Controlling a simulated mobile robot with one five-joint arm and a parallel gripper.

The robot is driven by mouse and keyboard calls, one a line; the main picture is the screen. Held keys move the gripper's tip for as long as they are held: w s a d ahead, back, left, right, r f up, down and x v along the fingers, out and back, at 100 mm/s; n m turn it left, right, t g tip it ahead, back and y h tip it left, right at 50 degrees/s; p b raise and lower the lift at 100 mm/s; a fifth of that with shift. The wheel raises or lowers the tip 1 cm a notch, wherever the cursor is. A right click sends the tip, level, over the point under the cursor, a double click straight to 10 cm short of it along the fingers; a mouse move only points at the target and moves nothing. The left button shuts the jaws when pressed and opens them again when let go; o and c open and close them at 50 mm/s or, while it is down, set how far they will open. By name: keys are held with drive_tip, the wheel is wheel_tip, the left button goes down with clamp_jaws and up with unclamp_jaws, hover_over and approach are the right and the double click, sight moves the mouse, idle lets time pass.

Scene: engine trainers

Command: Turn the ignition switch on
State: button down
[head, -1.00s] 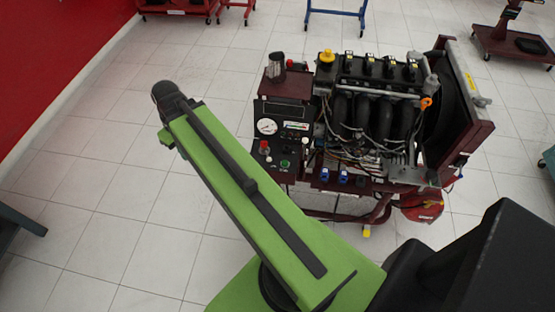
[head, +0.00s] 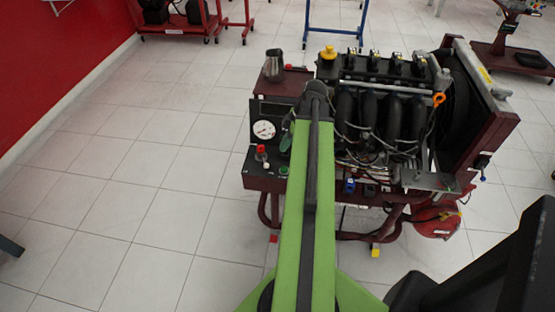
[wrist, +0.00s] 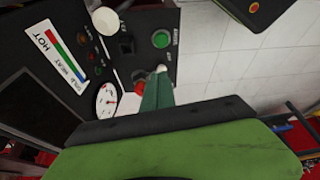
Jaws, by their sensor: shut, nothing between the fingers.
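The engine trainer's control panel (head: 252,166) carries a red button (head: 261,150), a green button (head: 283,170) and a round gauge (head: 264,130). In the wrist view the panel shows the green button (wrist: 161,39), red button (wrist: 138,88), a white knob (wrist: 105,21) and a small black square fitting (wrist: 126,45). I cannot tell for sure which control is the ignition switch. My gripper (wrist: 161,75) is shut and empty, its green fingers together over the panel between the red and green buttons. A small pale piece (wrist: 161,68) shows at the fingertips; I cannot tell whether they touch it.
The engine (head: 375,110) stands right of the panel, with hoses and wires close to my arm. A metal jug (head: 273,65) sits on the trainer's top behind the panel. The tiled floor (head: 130,215) at left is clear.

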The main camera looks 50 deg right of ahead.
sight(262, 158)
drive_tip(key=b+x, duration=0.9)
drive_tip(key=x, duration=0.1)
drive_tip(key=shift+d+f, duration=0.1)
